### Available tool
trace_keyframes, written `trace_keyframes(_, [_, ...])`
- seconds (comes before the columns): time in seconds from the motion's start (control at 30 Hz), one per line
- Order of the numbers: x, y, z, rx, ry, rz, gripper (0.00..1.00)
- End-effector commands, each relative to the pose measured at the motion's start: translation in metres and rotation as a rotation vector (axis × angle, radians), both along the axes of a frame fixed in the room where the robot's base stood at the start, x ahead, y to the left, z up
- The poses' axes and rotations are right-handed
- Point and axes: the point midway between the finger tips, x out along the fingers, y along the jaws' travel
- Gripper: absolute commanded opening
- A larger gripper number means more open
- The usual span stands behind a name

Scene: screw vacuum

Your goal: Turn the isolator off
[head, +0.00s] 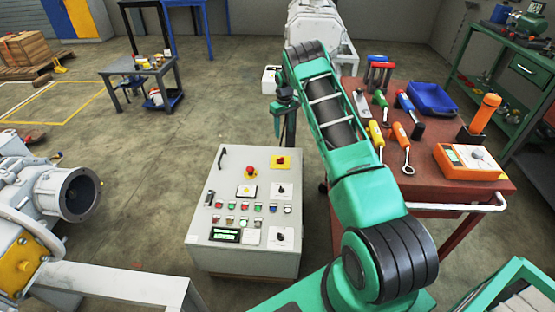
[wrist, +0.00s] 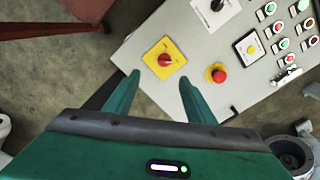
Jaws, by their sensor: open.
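The isolator (head: 281,161) is a red rotary knob on a square yellow plate, at the far right corner of the control panel's sloping top. In the wrist view the isolator (wrist: 164,59) lies just beyond my fingertips, roughly centred between them. Its exact handle angle is hard to read. My gripper (wrist: 159,77) is open and empty, its two green fingers spread and apart from the knob. In the head view my gripper (head: 287,118) hangs above and behind the panel's far edge, partly hidden by my arm.
A red emergency stop button (wrist: 216,74) sits close beside the isolator. The grey control panel (head: 225,180) carries several other buttons and switches. A red tool table (head: 440,190) with several tools stands right of the panel. Open floor lies left.

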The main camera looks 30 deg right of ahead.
Motion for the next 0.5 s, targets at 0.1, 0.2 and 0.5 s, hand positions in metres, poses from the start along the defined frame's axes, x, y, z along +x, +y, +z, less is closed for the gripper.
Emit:
trace_keyframes(0.1, [0.008,0.005,-0.037,0.007,0.006,0.043,0.50])
trace_keyframes(0.2, [0.012,0.009,-0.056,0.013,0.008,0.068,0.50])
trace_keyframes(0.5, [0.014,0.012,-0.084,0.017,0.009,0.085,0.50])
